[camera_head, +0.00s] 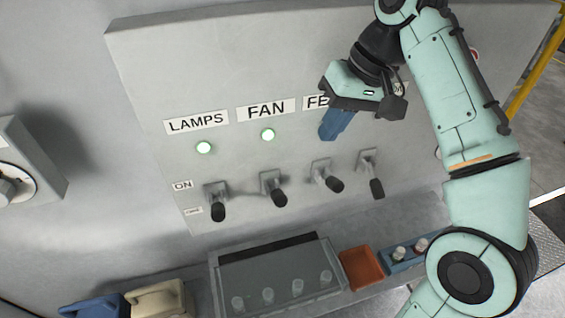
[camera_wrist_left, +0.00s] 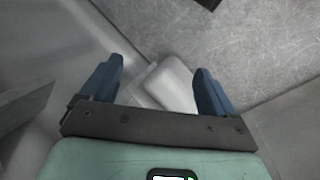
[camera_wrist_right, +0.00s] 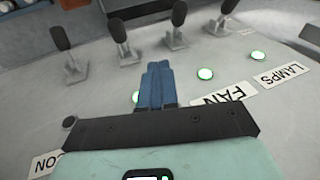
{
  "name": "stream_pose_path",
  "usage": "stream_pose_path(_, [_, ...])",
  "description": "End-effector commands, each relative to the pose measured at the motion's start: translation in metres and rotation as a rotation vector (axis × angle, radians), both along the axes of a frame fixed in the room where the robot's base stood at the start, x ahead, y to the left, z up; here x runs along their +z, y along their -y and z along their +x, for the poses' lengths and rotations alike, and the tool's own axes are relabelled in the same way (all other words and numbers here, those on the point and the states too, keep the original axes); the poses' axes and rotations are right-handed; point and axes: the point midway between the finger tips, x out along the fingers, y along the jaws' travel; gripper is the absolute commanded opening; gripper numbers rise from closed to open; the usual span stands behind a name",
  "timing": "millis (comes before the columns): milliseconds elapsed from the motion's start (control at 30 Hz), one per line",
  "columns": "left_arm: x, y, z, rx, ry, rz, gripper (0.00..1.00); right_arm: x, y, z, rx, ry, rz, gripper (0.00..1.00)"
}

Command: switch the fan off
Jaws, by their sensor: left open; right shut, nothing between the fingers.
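The FAN label (camera_head: 266,109) is on the grey panel, with a lit green lamp (camera_head: 267,135) below it. The black-knobbed FAN lever (camera_head: 279,198) stands out from its plate below the lamp. In the right wrist view the picture is turned round, and the FAN label (camera_wrist_right: 224,97), lit lamp (camera_wrist_right: 205,73) and FAN lever (camera_wrist_right: 179,15) show. My right gripper (camera_head: 328,132) is shut and empty before the panel, right of the FAN lamp and above the levers. It touches no lever. My left gripper (camera_wrist_left: 158,90) is open and empty, seen only in its wrist view.
The LAMPS lever (camera_head: 218,208) is left of FAN, its lamp (camera_head: 204,147) lit. Two more levers (camera_head: 333,183) (camera_head: 376,187) are to the right; the rightmost hangs lower. Below are a clear-lidded box (camera_head: 255,275), an orange tray (camera_head: 361,268) and a blue holder (camera_head: 400,262).

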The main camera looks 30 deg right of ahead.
Motion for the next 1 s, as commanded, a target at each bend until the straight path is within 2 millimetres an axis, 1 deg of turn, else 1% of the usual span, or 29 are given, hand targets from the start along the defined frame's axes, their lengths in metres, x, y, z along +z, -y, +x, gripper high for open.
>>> stream_pose_path(300, [0.000,0.000,0.000,0.000,0.000,0.000,0.89,-0.001,0.000,0.001,0.000,-0.001,0.000,0.00])
stream_pose_path(467, [0.000,0.000,0.001,0.000,0.001,0.000,0.89,-0.009,-0.003,0.002,0.000,-0.002,-0.001,0.00])
stream_pose_path(567, [0.000,0.000,0.001,0.000,0.001,0.000,0.89,-0.020,-0.006,0.004,-0.001,-0.005,0.000,0.00])
stream_pose_path(733, [-0.001,0.000,0.000,0.000,0.000,0.000,0.89,-0.047,-0.013,0.010,0.000,-0.004,0.000,0.00])
stream_pose_path(900, [-0.015,0.000,-0.019,0.000,-0.021,0.000,0.89,-0.086,-0.022,0.017,0.002,-0.009,0.001,0.00])
stream_pose_path(1000, [-0.021,0.000,-0.025,0.000,-0.028,0.000,0.89,-0.102,-0.029,0.021,0.002,-0.006,0.000,0.00])
